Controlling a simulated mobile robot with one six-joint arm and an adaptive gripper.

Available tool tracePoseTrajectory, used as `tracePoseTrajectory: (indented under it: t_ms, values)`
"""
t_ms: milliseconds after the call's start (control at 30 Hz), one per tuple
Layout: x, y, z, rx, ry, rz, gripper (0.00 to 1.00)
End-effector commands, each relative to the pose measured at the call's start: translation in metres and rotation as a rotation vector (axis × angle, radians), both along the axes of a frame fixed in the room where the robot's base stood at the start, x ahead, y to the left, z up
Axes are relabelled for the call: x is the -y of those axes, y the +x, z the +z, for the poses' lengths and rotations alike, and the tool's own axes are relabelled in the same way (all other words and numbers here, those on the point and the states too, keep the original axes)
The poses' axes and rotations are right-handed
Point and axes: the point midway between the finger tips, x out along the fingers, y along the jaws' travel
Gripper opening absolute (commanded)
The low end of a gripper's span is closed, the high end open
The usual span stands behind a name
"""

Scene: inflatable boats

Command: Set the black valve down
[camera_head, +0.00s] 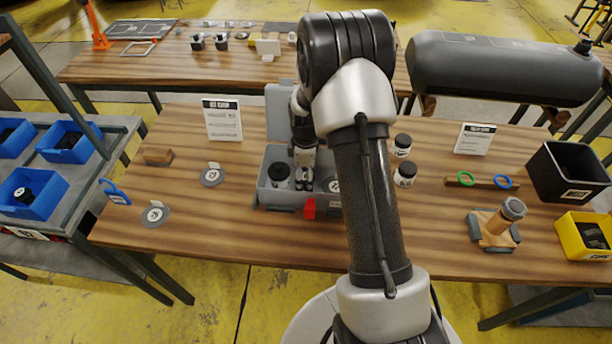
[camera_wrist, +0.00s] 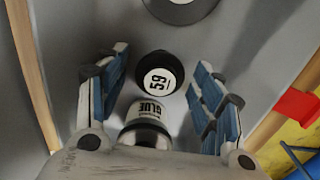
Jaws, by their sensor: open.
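A black round piece (camera_head: 279,172), which looks like the black valve, sits in the left part of the open grey box (camera_head: 265,195). My gripper (camera_head: 304,178) is down in the box, just right of that piece. In the wrist view my gripper (camera_wrist: 160,92) is open, with blue-padded fingers apart. Gaps show between the top and both fingers. A grey round patch (camera_head: 333,185) lies in the box right of my gripper; a round piece (camera_wrist: 180,8) is cut off at the wrist view's top edge.
A red latch (camera_head: 309,207) is on the box front. A wooden rack with rings (camera_head: 482,181), black bin (camera_head: 570,172) and yellow bin (camera_head: 585,238) are at right. Round patches (camera_head: 211,175) lie left, with free wood around them.

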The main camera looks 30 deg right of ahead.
Motion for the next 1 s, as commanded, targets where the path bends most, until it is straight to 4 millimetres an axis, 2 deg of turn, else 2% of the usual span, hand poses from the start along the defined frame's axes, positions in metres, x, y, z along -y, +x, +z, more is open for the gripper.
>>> tracePoseTrajectory:
  t_ms: [167, 500, 767, 833, 967, 1000]
  values:
    - [0.000, 0.001, 0.025, 0.002, 0.000, 0.000, 0.61]
    - [0.000, 0.001, 0.097, 0.003, -0.001, 0.000, 0.61]
    - [-0.001, 0.000, 0.125, 0.005, -0.002, -0.004, 0.61]
    - [-0.005, -0.002, 0.137, 0.014, -0.004, -0.024, 0.61]
    - [-0.024, -0.015, 0.185, 0.059, -0.012, -0.113, 0.61]
    - [-0.032, -0.022, 0.204, 0.079, -0.014, -0.156, 0.61]
